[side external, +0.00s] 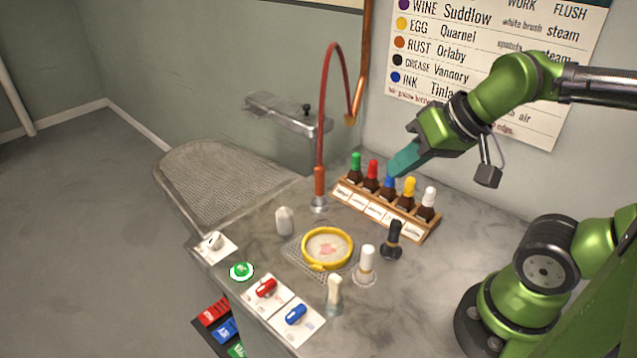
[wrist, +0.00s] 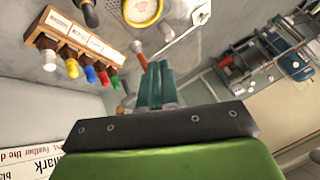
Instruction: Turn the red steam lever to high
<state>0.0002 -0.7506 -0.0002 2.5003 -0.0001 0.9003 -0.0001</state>
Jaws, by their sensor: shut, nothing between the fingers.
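The red steam lever (side external: 265,288) sits on a white plate at the front edge of the counter in the side view. Its setting marks are too small to read. My gripper (side external: 394,168) is shut and empty, with teal fingers, above the rack of bottles near the back wall. It is well apart from the red lever, up and to the right of it. The closed fingers (wrist: 155,72) also show in the wrist view, where I cannot make out the red lever.
A blue lever (side external: 296,314) sits right of the red one, a green button (side external: 241,271) to its left. A yellow hoop (side external: 327,249), white and black upright tools and a red hose (side external: 320,120) stand between. The bottle rack (side external: 385,207) is below my gripper.

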